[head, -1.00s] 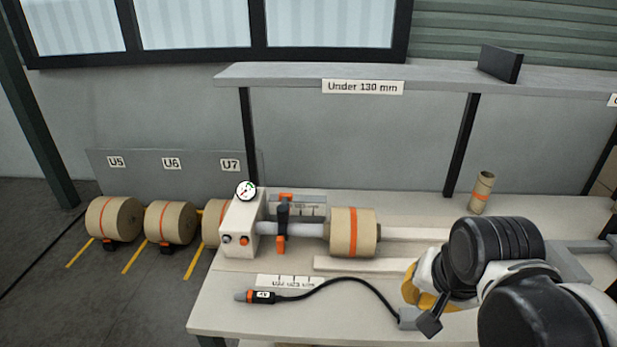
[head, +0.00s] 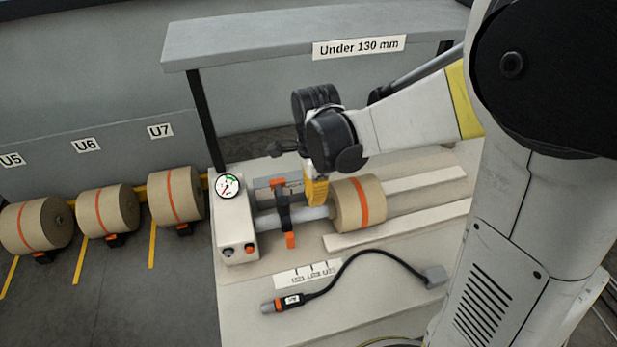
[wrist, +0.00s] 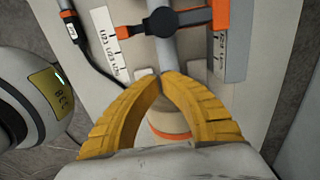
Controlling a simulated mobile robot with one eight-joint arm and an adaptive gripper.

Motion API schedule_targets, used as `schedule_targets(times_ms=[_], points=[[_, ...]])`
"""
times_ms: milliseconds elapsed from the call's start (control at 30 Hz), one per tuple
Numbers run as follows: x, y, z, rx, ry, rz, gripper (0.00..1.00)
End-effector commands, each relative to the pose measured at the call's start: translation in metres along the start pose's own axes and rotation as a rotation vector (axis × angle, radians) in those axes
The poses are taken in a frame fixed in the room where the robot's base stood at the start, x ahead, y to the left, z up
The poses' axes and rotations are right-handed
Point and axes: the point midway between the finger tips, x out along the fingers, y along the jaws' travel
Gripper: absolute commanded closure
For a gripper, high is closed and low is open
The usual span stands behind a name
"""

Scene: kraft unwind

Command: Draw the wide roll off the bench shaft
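The wide roll (head: 357,205) is brown with an orange band and sits around the pale bench shaft (head: 312,214). My gripper (head: 317,203) points down just left of the roll, above or at the shaft; contact is unclear. In the wrist view its yellow fingers (wrist: 161,75) arch inward, their tips close together in front of the shaft (wrist: 165,53). Whether the fingers close on anything cannot be told.
A black and orange clamp-like piece (head: 284,208) crosses the shaft left of my gripper, beside the gauge box (head: 235,222). A cabled handset (head: 291,301) lies on the bench front. The shelf (head: 260,40) overhangs behind.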

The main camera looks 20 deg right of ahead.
Motion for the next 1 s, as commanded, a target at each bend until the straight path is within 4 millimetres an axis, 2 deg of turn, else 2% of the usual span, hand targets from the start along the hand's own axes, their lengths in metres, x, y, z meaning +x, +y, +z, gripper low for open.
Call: schedule_targets(times_ms=[33, 100, 200, 300, 433, 900, 1000], points=[[0.016, -0.001, 0.000, 0.000, 0.000, 0.000, 1.00], [0.030, 0.000, 0.000, -0.001, 0.000, 0.000, 1.00], [0.043, 0.000, -0.005, 0.002, 0.000, -0.001, 1.00], [0.040, 0.000, -0.022, 0.003, 0.000, -0.001, 1.00], [0.039, 0.000, -0.034, 0.001, 0.000, -0.001, 1.00], [0.038, 0.000, -0.041, -0.001, 0.000, -0.001, 1.00], [0.038, -0.001, -0.051, 0.002, 0.000, -0.001, 1.00]])
